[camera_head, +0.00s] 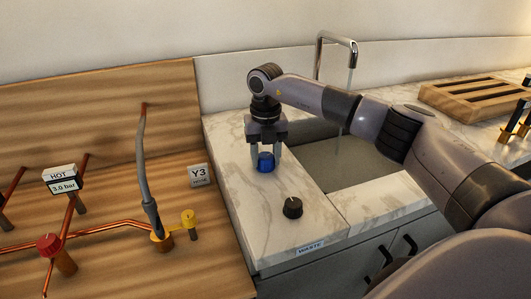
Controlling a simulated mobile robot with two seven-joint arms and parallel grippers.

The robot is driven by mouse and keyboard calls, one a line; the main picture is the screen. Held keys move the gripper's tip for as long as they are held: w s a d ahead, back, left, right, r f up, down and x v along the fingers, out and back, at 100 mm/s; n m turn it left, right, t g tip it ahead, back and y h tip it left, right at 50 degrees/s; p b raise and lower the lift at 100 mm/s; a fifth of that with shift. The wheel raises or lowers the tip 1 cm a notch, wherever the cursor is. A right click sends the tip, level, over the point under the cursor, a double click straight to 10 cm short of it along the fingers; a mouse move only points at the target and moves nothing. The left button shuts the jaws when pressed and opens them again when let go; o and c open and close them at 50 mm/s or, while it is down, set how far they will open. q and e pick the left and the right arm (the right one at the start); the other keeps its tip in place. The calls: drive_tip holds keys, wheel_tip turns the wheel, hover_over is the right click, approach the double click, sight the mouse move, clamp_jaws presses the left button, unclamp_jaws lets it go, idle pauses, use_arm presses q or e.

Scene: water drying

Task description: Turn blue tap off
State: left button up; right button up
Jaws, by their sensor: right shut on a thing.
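The blue tap (265,162) is a round blue knob on the white marble counter, left of the sink. My right gripper (265,153) comes down on it from above, with one finger on each side, and is shut on it. The top of the knob is partly hidden by the gripper. A thin stream of water shows below the curved metal faucet (337,40) over the sink. My left gripper is not in view.
A black knob (292,208) stands on the counter in front of the blue tap, near a WASTE label (310,248). Copper pipes with a red valve (48,245) and a yellow valve (189,218) are at the left. A wooden rack (470,101) lies at the right.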

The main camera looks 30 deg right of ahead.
drive_tip(key=n, duration=0.3)
drive_tip(key=shift+n+p, duration=0.4)
drive_tip(key=n, duration=0.3)
drive_tip(key=shift+d+n, duration=0.1)
drive_tip(key=shift+n, duration=0.2)
drive_tip(key=n, duration=0.3)
drive_tip(key=shift+n, duration=2.4)
drive_tip(key=o, duration=1.1)
drive_tip(key=shift+c, duration=0.2)
